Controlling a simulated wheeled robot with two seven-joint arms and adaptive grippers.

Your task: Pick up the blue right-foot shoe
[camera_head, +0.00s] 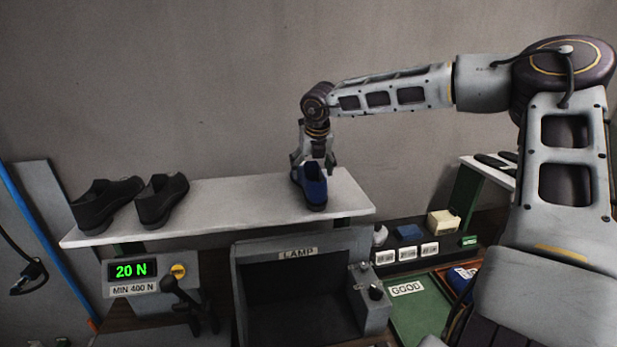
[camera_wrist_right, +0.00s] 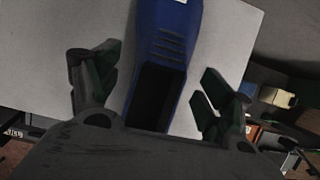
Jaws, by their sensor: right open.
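The blue shoe (camera_head: 313,190) stands on the right part of the white shelf (camera_head: 240,194), its toe toward the front. It also shows in the right wrist view (camera_wrist_right: 172,40), with its dark opening toward the gripper. My right gripper (camera_head: 314,162) is above the heel end of the shoe in the head view. In the wrist view its two fingers (camera_wrist_right: 152,84) are spread, one on each side of the shoe, with gaps between. Whether the shoe is for the right foot I cannot tell. My left gripper is not in view.
Two black shoes (camera_head: 105,204) stand at the shelf's left end. Below are a force display (camera_head: 131,270) reading 20 N, a grey box labelled LAMP (camera_head: 298,254) and a green GOOD area (camera_head: 412,312). The shelf between the black and blue shoes is clear.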

